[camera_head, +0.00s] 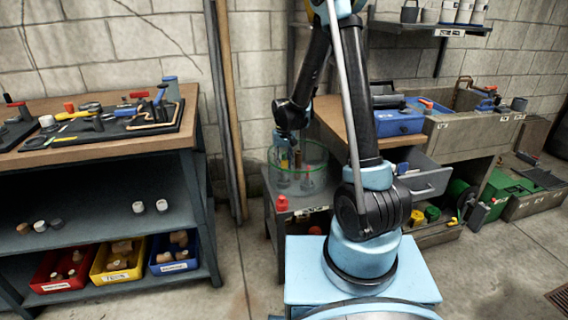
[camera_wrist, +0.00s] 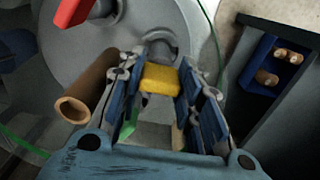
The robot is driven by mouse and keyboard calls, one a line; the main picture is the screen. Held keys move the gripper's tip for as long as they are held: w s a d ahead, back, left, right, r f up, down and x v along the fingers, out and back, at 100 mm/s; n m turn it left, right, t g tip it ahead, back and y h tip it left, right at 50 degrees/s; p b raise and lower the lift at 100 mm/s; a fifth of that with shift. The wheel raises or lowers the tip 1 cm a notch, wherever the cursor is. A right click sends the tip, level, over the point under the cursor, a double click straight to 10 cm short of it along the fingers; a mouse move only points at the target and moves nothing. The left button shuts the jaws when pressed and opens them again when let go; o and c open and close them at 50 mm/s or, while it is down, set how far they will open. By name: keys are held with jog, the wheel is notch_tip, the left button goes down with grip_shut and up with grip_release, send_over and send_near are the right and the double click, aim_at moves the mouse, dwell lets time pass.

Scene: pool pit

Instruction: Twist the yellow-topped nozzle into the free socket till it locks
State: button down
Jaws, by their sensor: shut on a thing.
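In the wrist view, the yellow-topped nozzle (camera_wrist: 160,79) sits between the blue-padded fingers of my gripper (camera_wrist: 158,85), which is shut on it. Its yellow top shows; its lower part is mostly hidden. A round grey plate (camera_wrist: 75,48) lies beyond it. A grey ring-shaped socket (camera_wrist: 157,40) shows just past the yellow top; I cannot tell whether the nozzle is in it or only near it. In the head view, my gripper (camera_head: 291,150) points down into a green-rimmed clear round guard (camera_head: 325,158) on a small grey stand. The nozzle cannot be made out there.
A brown tube (camera_wrist: 88,92) stands close left of my fingers. A red part (camera_wrist: 72,10) is at the upper left. A red-topped piece (camera_head: 282,203) is on the stand's front edge. A workbench (camera_head: 100,153) stands left, a sink (camera_head: 470,125) right.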

jog(key=shift+f, duration=1.2)
dwell(1.2)
jog(key=n, duration=0.6)
jog(key=shift+n, duration=0.4)
jog(key=n, duration=0.6)
dwell(0.4)
jog(key=c, duration=1.1)
grip_release()
jog(key=shift+w+f, duration=0.1)
jog(key=shift+o, duration=0.2)
